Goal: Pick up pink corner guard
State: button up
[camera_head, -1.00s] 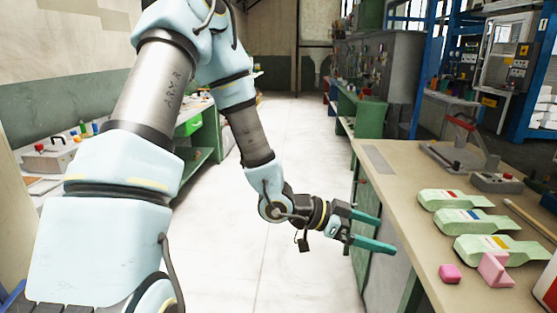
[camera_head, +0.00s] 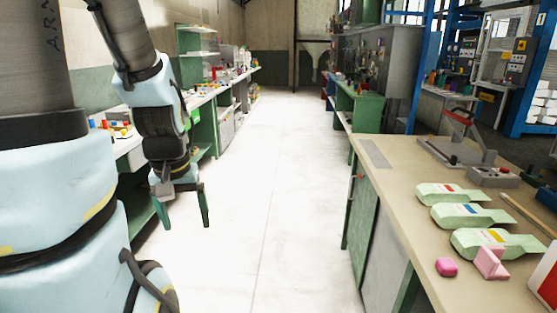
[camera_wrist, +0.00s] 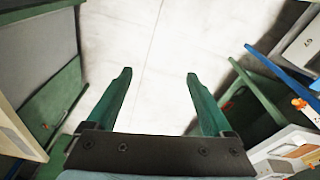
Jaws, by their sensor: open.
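The pink corner guard (camera_head: 491,264), an L-shaped piece with an upright face, stands near the front edge of the right-hand bench. A small pink block (camera_head: 446,267) lies just left of it. My gripper (camera_head: 186,226) hangs on the left side of the aisle, pointing down, far from the guard. Its two green fingers are spread apart. In the wrist view my gripper (camera_wrist: 159,74) is open and empty over the pale floor; the guard is not in that view.
The right bench (camera_head: 403,190) also holds several pale green foam pieces (camera_head: 470,216), a press with a lever (camera_head: 459,140) and a red and white object (camera_head: 545,283) at the right edge. Green shelving (camera_head: 203,130) lines the left wall. The aisle floor (camera_head: 285,180) between is clear.

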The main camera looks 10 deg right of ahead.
aim_at(487, 259)
jog(key=z, duration=0.8)
jog(key=i+z, duration=0.4)
jog(key=i+j+z, duration=0.15)
jog(key=i+z, duration=0.2)
jog(key=i, duration=0.15)
jog(key=i+j, duration=0.1)
jog(key=i, duration=0.15)
